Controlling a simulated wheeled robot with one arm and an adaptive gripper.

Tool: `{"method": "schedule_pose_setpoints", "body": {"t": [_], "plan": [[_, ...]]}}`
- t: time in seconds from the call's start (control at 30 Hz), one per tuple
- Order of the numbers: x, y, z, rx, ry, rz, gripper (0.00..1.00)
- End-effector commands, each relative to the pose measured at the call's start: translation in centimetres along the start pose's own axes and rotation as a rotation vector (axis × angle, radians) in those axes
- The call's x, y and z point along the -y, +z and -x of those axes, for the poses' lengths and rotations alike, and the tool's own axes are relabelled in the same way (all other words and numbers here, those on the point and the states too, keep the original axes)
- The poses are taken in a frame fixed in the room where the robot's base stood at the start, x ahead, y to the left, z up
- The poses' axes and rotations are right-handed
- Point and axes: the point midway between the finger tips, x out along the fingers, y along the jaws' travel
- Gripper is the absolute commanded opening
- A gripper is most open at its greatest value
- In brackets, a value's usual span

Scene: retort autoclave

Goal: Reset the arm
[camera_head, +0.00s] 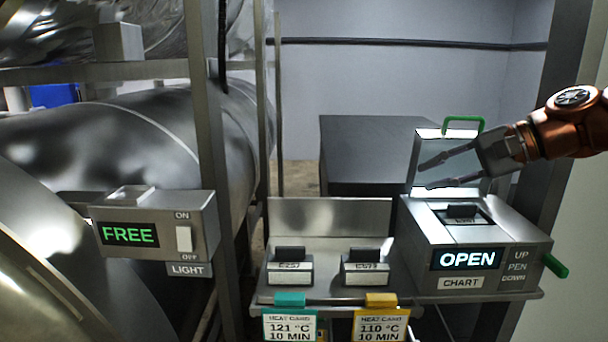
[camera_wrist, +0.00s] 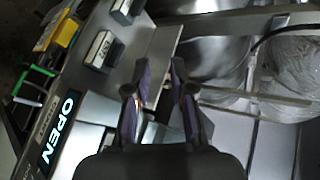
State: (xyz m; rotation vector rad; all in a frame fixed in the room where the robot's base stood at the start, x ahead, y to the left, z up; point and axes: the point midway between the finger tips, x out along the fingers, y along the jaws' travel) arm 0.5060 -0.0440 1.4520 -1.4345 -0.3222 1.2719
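My gripper (camera_head: 427,176) is at the right of the head view, on the copper-coloured arm. Its two fingers point left, apart and empty, in front of the raised lid of the chart box (camera_head: 515,283). The wrist view also shows the fingers (camera_wrist: 160,92) parted with nothing held between them. I cannot tell from these views whether the fingers touch the lid.
The chart box's display (camera_head: 467,260) reads OPEN; its lid has a green handle (camera_head: 463,120), and a green lever (camera_head: 555,266) sticks out right. Two small labelled blocks (camera_head: 290,268) (camera_head: 365,268) stand on the shelf. A light box (camera_head: 160,230) reads FREE. Heat cards (camera_head: 290,325) (camera_head: 381,325) hang in front.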

Motion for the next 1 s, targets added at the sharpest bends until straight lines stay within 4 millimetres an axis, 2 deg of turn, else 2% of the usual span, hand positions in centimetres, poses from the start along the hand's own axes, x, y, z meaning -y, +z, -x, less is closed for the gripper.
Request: {"method": "schedule_pose_setpoints", "body": {"t": [0.03,0.2,0.37,0.5,0.73,1.0], "plan": [[-0.6,1.0,-1.3,0.015,0.031,0.011,0.23],[-2.8,3.8,-4.8,0.041,0.133,0.059,0.23],[-5.6,6.4,-7.7,0.063,0.235,0.106,0.23],[-8.5,8.5,-9.8,0.08,0.326,0.15,0.23],[-14.1,11.8,-12.1,0.107,0.481,0.228,0.23],[-21.4,15.1,-13.2,0.136,0.665,0.323,0.23]]}}
